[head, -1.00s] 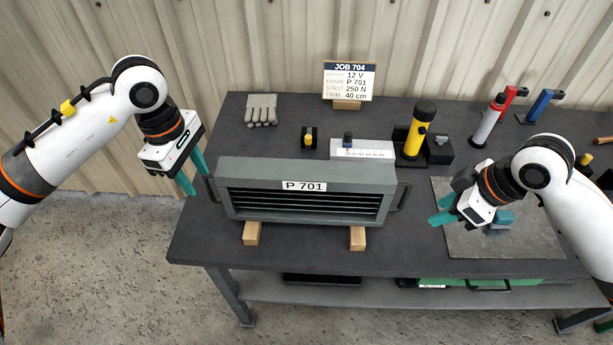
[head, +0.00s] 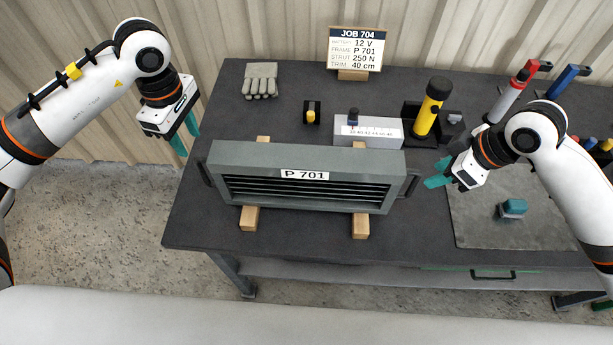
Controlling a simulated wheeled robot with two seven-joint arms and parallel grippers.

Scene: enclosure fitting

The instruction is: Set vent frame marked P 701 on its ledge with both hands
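The grey vent frame (head: 305,150) marked P 701 rests on two wooden blocks (head: 250,218) on the dark table, its slatted front facing me. It has a dark handle at its left end (head: 206,174) and another at its right end (head: 411,184). My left gripper (head: 186,140) is open and empty, up and left of the left handle and apart from it. My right gripper (head: 437,173) is open and empty, just right of the right handle, with a small gap showing. I cannot make out a ledge for the frame.
Behind the frame stand a white scale block (head: 372,132), a yellow-black cylinder (head: 430,112) and a job sign (head: 355,50). Grey gloves (head: 261,80) lie at the back left. A teal-topped block (head: 513,208) sits on the grey mat (head: 480,228) at right. The table's front strip is clear.

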